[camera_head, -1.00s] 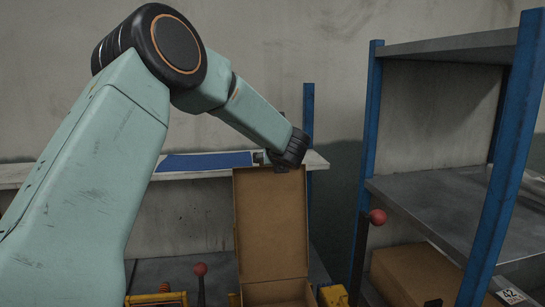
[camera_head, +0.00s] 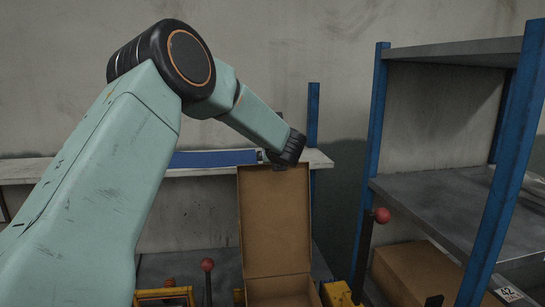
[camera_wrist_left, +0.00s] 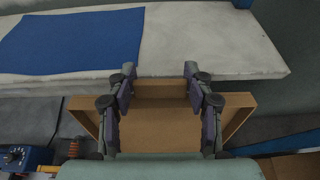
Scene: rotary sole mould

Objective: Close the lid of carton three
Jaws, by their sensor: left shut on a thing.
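A brown cardboard carton (camera_head: 280,287) stands at the bottom centre of the head view, its lid (camera_head: 275,220) raised and nearly upright behind the opening. Only part of the carton body is in frame. My left gripper (camera_head: 281,166) is at the top edge of the lid, its fingers mostly hidden by the hand in the head view. In the left wrist view, the fingers (camera_wrist_left: 159,82) stand either side of part of the lid (camera_wrist_left: 160,93), shut on it. I cannot read a number on the carton. My right gripper is not in view.
A pale wall shelf (camera_head: 215,172) with a blue sheet (camera_head: 212,159) runs behind the lid. A blue-posted metal rack (camera_head: 430,185) stands at right with another carton (camera_head: 412,273). Red-knobbed levers (camera_head: 382,215) and yellow fixtures (camera_head: 338,294) flank the open carton.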

